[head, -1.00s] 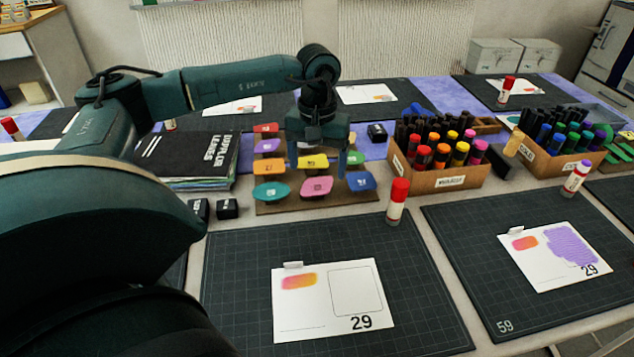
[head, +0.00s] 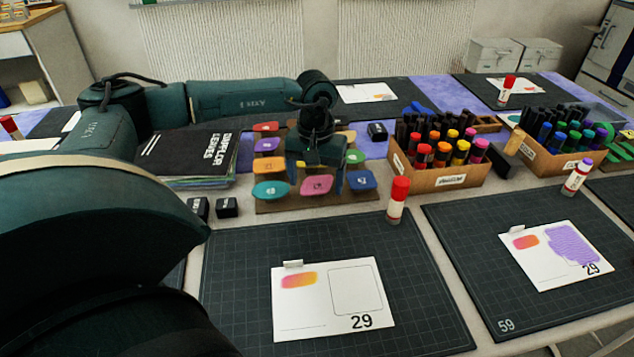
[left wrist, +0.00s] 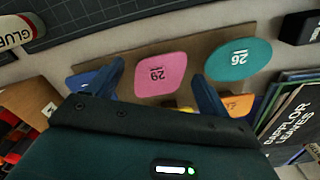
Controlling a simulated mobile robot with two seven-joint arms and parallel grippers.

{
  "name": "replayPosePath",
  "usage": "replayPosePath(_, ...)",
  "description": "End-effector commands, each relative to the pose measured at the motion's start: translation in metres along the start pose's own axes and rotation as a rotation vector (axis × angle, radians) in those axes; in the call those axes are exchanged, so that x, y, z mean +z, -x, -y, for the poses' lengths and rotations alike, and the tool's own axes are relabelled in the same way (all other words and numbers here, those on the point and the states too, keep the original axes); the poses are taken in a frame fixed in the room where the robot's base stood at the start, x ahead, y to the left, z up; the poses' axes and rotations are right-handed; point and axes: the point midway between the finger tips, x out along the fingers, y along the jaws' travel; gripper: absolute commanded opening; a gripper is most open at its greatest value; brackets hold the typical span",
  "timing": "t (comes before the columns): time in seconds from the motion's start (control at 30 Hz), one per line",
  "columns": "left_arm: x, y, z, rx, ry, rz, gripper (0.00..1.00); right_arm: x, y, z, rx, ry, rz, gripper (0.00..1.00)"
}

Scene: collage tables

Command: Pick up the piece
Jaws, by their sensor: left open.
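Several coloured pieces lie in rows on a brown board (head: 283,205). In the front row are a teal piece (head: 271,190), a pink piece (head: 316,185) and a blue piece (head: 361,180). In the left wrist view the pink piece (left wrist: 161,75) bears the number 29, and the teal piece (left wrist: 237,52) reads 26. My left gripper (head: 326,190) is open above the board, its fingers pointing down on either side of the pink piece. In the left wrist view the fingers (left wrist: 160,85) frame the pink piece, with nothing gripped. The yellow piece behind is mostly hidden. My right gripper is out of view.
A card numbered 29 (head: 375,327) lies on the near dark mat (head: 230,300). A red-capped glue stick (head: 397,201) stands right of the board. A marker box (head: 440,180) is further right. Black books (head: 187,155) lie to the left.

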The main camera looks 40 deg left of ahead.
Motion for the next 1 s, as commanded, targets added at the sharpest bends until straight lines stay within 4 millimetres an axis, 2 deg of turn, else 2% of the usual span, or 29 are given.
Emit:
replayPosePath(0.37,0.0001,-0.0017,0.0000,-0.001,0.000,0.000,0.79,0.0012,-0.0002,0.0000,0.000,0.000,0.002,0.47)
replayPosePath(0.77,0.0001,-0.0016,0.0000,0.000,0.000,0.000,0.46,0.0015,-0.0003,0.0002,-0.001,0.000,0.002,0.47)
replayPosePath(1.0,0.0000,-0.0012,0.0000,0.000,0.000,0.000,0.45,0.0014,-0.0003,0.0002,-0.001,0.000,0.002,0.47)
